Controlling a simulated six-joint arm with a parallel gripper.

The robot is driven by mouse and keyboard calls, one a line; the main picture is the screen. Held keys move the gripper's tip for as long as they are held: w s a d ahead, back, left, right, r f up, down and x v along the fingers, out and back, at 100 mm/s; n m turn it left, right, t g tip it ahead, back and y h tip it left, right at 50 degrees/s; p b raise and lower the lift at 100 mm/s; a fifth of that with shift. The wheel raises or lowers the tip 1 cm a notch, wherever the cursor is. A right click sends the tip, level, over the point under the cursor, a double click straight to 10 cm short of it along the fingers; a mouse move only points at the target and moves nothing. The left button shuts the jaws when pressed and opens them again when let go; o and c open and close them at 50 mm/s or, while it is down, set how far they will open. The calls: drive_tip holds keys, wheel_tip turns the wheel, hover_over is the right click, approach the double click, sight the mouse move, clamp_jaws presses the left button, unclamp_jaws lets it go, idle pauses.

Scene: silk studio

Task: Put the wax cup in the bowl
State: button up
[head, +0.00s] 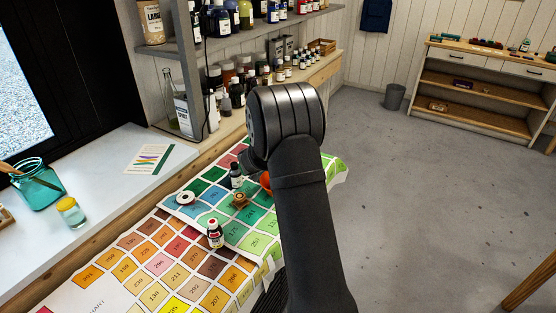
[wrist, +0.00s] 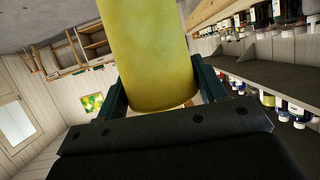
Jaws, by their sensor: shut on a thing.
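My gripper (wrist: 162,88) is shut on a yellow, cylinder-shaped thing (wrist: 150,45), which looks like the wax cup. It stands between the two dark fingers in the wrist view, and its top runs out of the frame. In the head view my gripper and the cup are hidden behind my black arm. No bowl shows clearly. A round orange-red thing (head: 265,181) on the colour chart is partly covered by my arm, and I cannot tell what it is.
The colour chart (head: 152,263) lies on the table. Shelves of bottles (head: 222,20) stand behind. A teal jar (head: 38,183) stands at left.

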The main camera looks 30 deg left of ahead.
drive_tip(key=shift+a+f, duration=0.2)
drive_tip(key=shift+f, duration=0.9)
drive_tip(key=shift+a+f, duration=0.2)
drive_tip(key=shift+f, duration=1)
drive_tip(key=shift+f, duration=0.1)
drive_tip(key=o, duration=1.5)
